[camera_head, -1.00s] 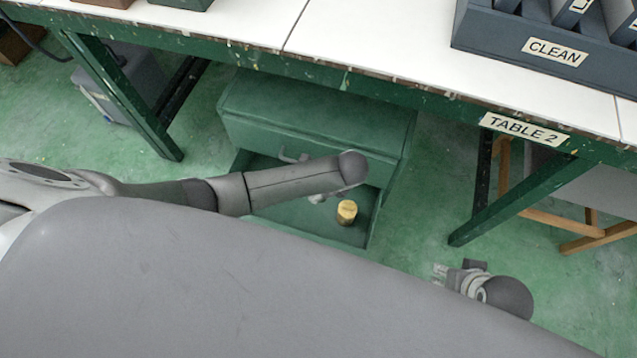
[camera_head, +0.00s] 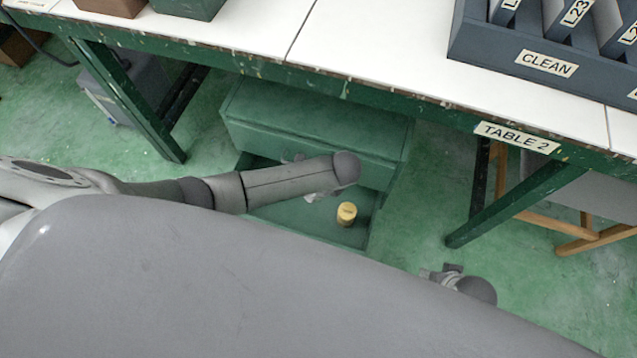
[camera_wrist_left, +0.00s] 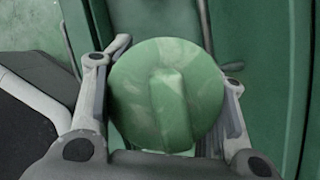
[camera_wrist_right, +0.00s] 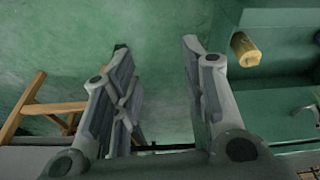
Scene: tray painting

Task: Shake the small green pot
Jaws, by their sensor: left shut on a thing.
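The small green pot (camera_wrist_left: 165,95) shows from above in the left wrist view, with a round, pale-streaked green lid and a raised bar across it. My left gripper (camera_wrist_left: 175,75) is shut on the pot, one finger on each side. In the head view my left arm reaches over an open green drawer (camera_head: 366,228); the gripper is mostly hidden under the arm and I cannot make out the pot there. My right gripper (camera_wrist_right: 156,48) is open and empty, and shows low at the right in the head view (camera_head: 432,277).
A yellow-lidded pot (camera_head: 346,214) stands in the drawer, right of my left gripper; it also shows in the right wrist view (camera_wrist_right: 245,48). A white-topped table (camera_head: 385,45) overhangs the green cabinet (camera_head: 300,110). A wooden stool (camera_head: 580,240) and table leg (camera_head: 515,205) stand at right.

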